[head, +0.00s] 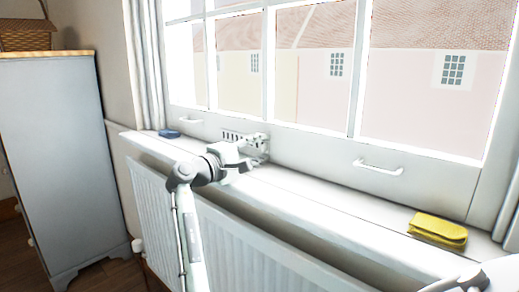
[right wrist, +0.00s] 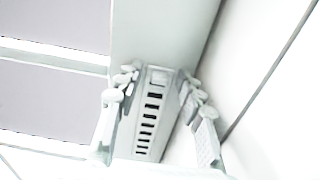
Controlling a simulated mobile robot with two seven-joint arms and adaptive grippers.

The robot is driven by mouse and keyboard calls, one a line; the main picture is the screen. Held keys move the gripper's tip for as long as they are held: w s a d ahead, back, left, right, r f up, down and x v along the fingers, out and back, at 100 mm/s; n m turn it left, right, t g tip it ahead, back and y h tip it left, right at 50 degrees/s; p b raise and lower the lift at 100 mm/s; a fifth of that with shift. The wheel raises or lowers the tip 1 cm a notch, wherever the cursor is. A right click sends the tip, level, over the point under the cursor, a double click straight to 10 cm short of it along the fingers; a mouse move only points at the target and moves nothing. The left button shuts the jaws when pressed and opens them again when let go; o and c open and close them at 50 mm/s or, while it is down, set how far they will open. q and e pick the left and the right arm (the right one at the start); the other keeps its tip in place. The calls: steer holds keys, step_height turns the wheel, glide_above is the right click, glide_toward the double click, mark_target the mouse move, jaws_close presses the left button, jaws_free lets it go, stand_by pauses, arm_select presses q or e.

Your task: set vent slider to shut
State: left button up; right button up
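The vent (head: 232,137) is a pale slotted plate on the lower window frame, just above the sill. In the right wrist view the vent (right wrist: 149,120) shows a row of several dark slots. A small pale block, which looks like the slider knob (right wrist: 160,77), is at the far end of this row. My right gripper (head: 256,149) is at the vent's right end in the head view and hides part of it. In the right wrist view its fingers (right wrist: 158,88) are spread on either side of the vent, with the knob between them. I cannot tell whether they touch it. My left gripper is out of view.
A blue item (head: 169,133) lies on the sill (head: 290,198) at left, and a yellow folded cloth or sponge (head: 437,229) lies at right. A window handle (head: 378,167) sticks out right of the vent. A radiator (head: 245,245) is below; a grey cabinet (head: 60,160) stands left.

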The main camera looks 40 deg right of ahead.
jaws_close()
stand_by(0.3)
steer(key=w, duration=0.2)
steer(key=shift+w+a, duration=0.1)
steer(key=shift+w, duration=0.2)
steer(key=shift+w+r, duration=0.1)
jaws_free()
steer(key=a, duration=0.8)
steer(key=s+a, duration=0.1)
steer(key=a, duration=0.3)
